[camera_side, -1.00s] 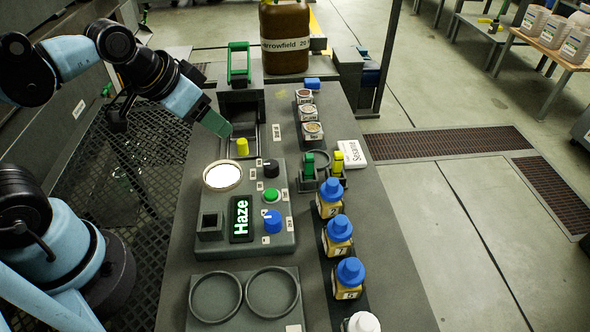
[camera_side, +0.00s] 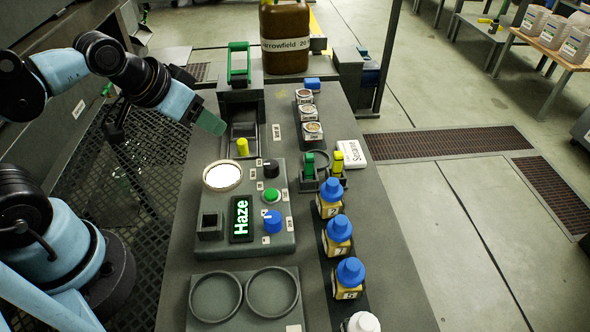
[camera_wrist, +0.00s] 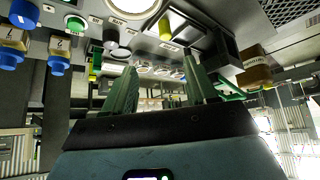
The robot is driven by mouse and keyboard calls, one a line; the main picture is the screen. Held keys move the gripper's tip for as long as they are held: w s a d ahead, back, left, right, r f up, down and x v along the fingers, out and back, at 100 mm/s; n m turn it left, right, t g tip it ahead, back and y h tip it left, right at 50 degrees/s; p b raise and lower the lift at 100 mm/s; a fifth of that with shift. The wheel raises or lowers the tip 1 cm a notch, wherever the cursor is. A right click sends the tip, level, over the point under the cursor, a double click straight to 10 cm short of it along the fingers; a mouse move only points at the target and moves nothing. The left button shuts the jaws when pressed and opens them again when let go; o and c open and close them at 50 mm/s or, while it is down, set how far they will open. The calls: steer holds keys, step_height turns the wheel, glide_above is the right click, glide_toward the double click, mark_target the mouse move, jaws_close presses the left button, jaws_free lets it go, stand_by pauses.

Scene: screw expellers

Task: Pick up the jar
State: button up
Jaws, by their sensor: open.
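Several containers could be the jar, and I cannot tell which is meant. Small jars with pale labels stand in a row on the bench: the far jar (camera_side: 304,97), the middle jar (camera_side: 309,113) and the near jar (camera_side: 312,131). A large brown container (camera_side: 285,38) marked "Arrowfield 20" stands at the back. My gripper (camera_side: 211,123) is in the air left of the small jars, near the dark tray, and touches none of them. In the wrist view its two green fingers (camera_wrist: 159,66) are apart with nothing held, and small pale jars show beyond them.
Blue-capped bottles (camera_side: 337,237) stand in a row at the right. A control panel (camera_side: 284,241) with a "Haze" display stands in the middle. A dark open tray (camera_side: 254,146) with a yellow knob lies beside my gripper. Two round holders (camera_side: 272,291) are in front.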

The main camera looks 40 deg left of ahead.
steer(key=o, duration=0.4)
steer(key=shift+c, duration=0.2)
